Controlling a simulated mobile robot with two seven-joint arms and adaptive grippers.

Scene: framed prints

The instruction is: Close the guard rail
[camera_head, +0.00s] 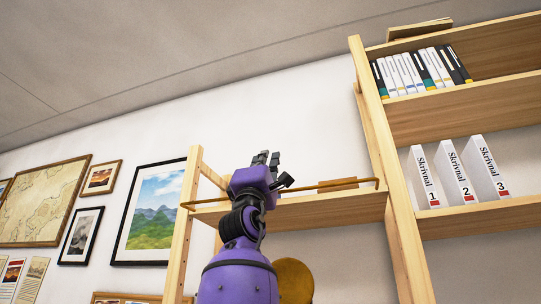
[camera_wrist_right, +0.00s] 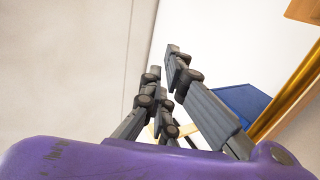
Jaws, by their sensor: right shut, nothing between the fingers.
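The guard rail (camera_head: 335,186) is a thin golden bar running along the front of the small wooden shelf (camera_head: 330,208), with bent ends near the side uprights. My purple right arm rises from below in front of the shelf and hides the rail's middle. My right gripper (camera_head: 267,158) is shut and empty, its dark fingers pointing up above the rail's height. In the right wrist view the gripper (camera_wrist_right: 168,70) has the golden rail (camera_wrist_right: 291,90) to its right, apart from the fingers. Whether the hand touches the rail cannot be told. My left gripper is not in view.
A tall wooden bookcase (camera_head: 391,190) with books (camera_head: 420,70) and numbered white volumes (camera_head: 458,172) stands right. Framed prints (camera_head: 150,215) hang on the left wall. A blue object (camera_wrist_right: 240,101) lies beyond the fingers. A round golden-brown object (camera_head: 294,282) is below the shelf.

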